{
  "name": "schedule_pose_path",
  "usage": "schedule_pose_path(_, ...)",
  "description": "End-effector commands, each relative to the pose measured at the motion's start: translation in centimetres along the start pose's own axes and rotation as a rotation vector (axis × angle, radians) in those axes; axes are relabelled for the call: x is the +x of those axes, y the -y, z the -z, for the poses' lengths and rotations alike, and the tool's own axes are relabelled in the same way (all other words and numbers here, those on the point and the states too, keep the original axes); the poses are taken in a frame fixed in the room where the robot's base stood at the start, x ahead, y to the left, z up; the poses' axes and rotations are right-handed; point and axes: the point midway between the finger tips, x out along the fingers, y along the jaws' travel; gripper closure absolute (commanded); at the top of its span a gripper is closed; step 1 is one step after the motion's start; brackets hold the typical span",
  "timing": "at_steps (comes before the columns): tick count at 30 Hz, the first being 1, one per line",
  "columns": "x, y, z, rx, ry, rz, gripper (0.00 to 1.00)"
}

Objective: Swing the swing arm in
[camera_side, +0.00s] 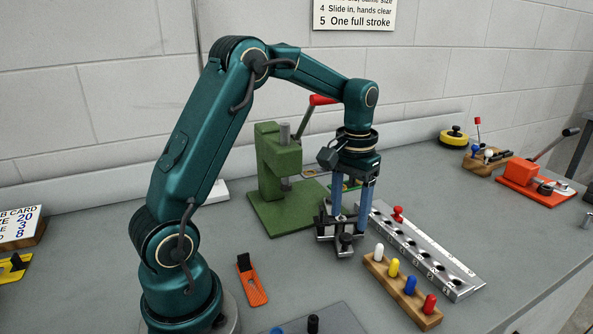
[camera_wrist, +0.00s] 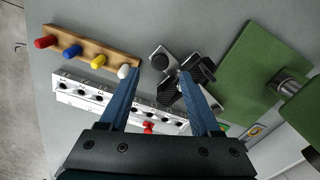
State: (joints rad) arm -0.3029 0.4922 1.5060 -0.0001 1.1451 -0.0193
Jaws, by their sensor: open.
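A small silver and black fixture (camera_side: 338,240) stands on the bench, just left of the numbered rail. Nothing is between the fingers that I can see as held. The fingers partly hide the fixture.
A green press (camera_side: 280,165) with a red-tipped lever stands behind left. The silver numbered rail (camera_side: 425,262) with a red peg and a wooden rack (camera_side: 402,290) of coloured pegs lie right. An orange clip (camera_side: 252,282) is in front left. Bare bench lies between clip and fixture.

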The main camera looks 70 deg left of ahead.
Motion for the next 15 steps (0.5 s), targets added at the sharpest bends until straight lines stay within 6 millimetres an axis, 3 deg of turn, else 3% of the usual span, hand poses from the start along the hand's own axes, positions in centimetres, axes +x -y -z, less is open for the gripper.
schedule_pose_path(9, 3.8, 0.0, -0.1, 0.0, 0.002, 0.0, 0.36)
schedule_pose_path(15, 4.5, 0.0, -0.1, 0.0, 0.0, 0.0, 0.36)
